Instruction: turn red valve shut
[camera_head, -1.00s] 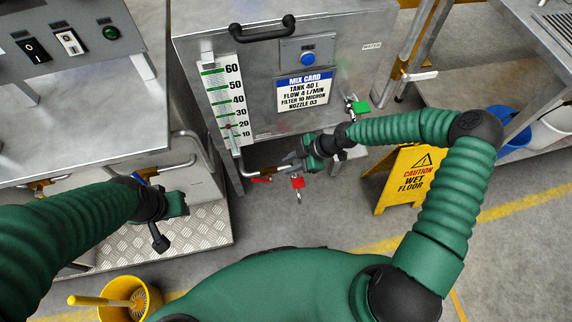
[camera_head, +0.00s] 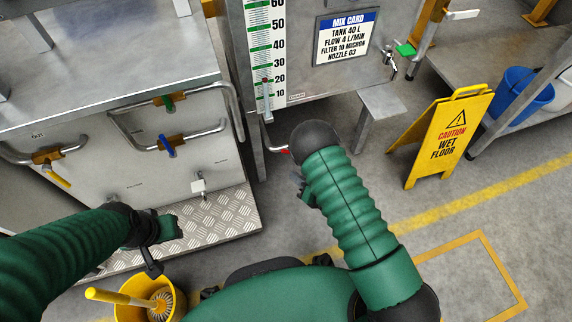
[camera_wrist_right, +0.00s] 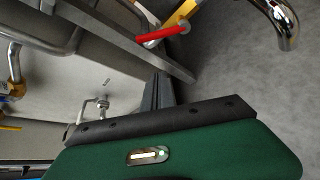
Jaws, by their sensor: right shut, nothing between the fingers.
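The red valve handle (camera_wrist_right: 163,34) shows in the right wrist view as a red lever on a brass-yellow body, beside a grey metal leg. In the head view only a bit of the red handle (camera_head: 286,151) shows under the tank, by a bent pipe; my right arm's black joint hides the rest. My right gripper (camera_head: 299,182) is mostly behind my arm, below the handle. In the right wrist view its fingers (camera_wrist_right: 158,92) are shut, empty and apart from the handle. My left gripper (camera_head: 153,262) hangs at lower left, away from the valve; its jaws are unclear.
Green-handled (camera_head: 168,102) and blue-handled (camera_head: 167,146) valves sit on pipes at left, above a checkered step (camera_head: 230,222). A yellow wet floor sign (camera_head: 445,140) stands at right. A yellow bucket (camera_head: 135,305) is at lower left. Floor between the sign and me is clear.

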